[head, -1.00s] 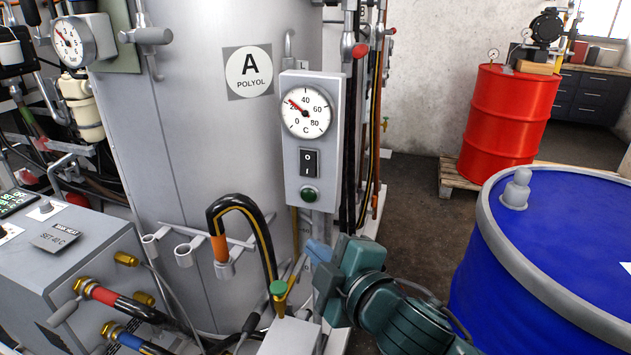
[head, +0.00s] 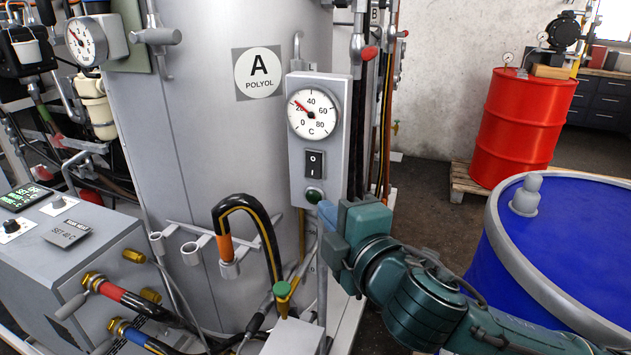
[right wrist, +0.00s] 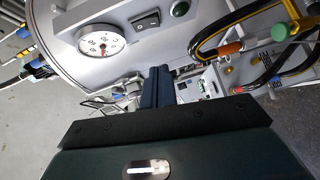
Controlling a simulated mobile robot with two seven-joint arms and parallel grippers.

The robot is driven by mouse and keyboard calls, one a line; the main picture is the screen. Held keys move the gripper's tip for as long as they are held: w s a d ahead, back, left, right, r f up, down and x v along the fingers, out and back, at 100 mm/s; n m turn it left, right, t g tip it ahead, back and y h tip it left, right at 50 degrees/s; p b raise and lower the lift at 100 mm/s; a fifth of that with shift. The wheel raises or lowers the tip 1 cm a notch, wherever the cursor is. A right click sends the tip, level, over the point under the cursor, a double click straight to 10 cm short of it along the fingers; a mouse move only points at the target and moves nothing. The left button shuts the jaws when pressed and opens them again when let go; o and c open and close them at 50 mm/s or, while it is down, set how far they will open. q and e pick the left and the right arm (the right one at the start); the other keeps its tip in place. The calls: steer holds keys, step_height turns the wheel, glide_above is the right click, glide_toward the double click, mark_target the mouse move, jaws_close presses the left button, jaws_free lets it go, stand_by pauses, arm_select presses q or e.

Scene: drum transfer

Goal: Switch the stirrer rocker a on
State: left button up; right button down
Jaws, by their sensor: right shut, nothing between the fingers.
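The stirrer rocker (head: 314,164) is a black switch marked O above and I below, on the grey box (head: 298,185) fixed before tank A. Which side is pressed in I cannot tell. The rocker also shows in the right wrist view (right wrist: 145,20), beyond the fingers. My right gripper (head: 326,212) is shut and empty. Its blue fingertips are just below and right of the green button (head: 314,197), below the rocker and apart from it. In the right wrist view the shut fingers (right wrist: 157,86) point towards the panel side. My left gripper is out of view.
A dial gauge (head: 313,113) sits above the rocker. A black hose (head: 262,225) and a green-topped valve (head: 282,289) are below left. A blue drum (head: 570,240) stands at the right, a red drum (head: 520,125) on a pallet behind. Bare floor shows between.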

steer(key=p, duration=0.1)
glide_toward(309, 174)
steer(key=w+a, duration=0.1)
steer(key=a, duration=0.3)
steer(key=w, duration=0.3)
steer(key=w+d+p, duration=0.1)
steer(key=shift+w+d+f, duration=0.1)
steer(key=shift+w+f, duration=0.1)
steer(key=shift+f, duration=0.2)
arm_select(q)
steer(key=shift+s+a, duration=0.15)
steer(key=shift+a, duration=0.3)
arm_select(e)
steer(key=shift+w+f+b, duration=0.1)
steer(key=shift+f+b, duration=0.1)
steer(key=shift+b, duration=0.25)
steer(key=shift+w+d+f+t+b, duration=0.1)
steer(key=shift+w+f+t+b, duration=0.15)
steer(key=shift+b, duration=0.35)
steer(key=shift+r+n+p, duration=0.3)
steer(key=shift+r+p, duration=0.05)
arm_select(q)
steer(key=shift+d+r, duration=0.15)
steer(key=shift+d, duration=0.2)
